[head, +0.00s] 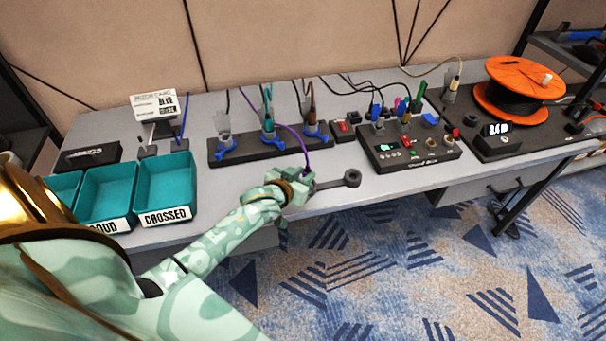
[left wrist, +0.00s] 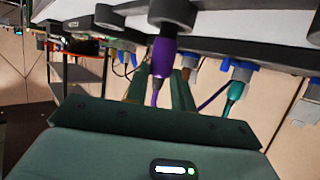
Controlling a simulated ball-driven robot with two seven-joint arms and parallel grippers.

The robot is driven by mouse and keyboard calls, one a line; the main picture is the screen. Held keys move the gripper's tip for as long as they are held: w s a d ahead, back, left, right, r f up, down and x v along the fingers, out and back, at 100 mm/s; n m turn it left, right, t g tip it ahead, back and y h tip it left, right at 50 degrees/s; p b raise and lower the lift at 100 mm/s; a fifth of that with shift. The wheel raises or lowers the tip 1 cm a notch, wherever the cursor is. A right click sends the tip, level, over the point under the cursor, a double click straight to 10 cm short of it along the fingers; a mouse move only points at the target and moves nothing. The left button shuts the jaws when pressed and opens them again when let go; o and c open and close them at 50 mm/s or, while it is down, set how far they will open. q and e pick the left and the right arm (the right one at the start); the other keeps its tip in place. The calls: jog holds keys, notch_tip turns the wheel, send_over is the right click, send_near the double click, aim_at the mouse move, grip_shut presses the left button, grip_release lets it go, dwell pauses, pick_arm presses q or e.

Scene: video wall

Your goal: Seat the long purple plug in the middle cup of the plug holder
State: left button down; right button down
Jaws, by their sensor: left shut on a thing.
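My left gripper (head: 307,188) is at the table's front edge, shut on the long purple plug (left wrist: 162,60). The plug is hidden in the head view, where its purple cable (head: 301,150) rises from the gripper. The dark grey plug holder (head: 331,184) lies by the front edge; its right ring-shaped cup (head: 352,178) shows, and my gripper hides the rest. In the flipped left wrist view, the plug's grey end meets the rim of a cup (left wrist: 176,10), apparently the middle one. I cannot tell how far inside it is. My right gripper is out of view.
A black rack (head: 235,153) with blue clips and several plugs stands behind the gripper. Teal bins (head: 167,180) are at the left. A black test box (head: 412,155) and an orange cable reel (head: 525,82) are at the right.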

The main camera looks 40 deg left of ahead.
pick_arm(q)
jog(key=shift+f, duration=0.45)
dwell(0.3)
jog(key=c, duration=1.1)
grip_release()
jog(key=shift+s+r, duration=0.2)
jog(key=shift+s, duration=0.2)
jog(key=p+v, duration=0.5)
jog(key=v, duration=1)
jog(key=shift+s+r, duration=0.15)
jog(key=shift+s, duration=0.05)
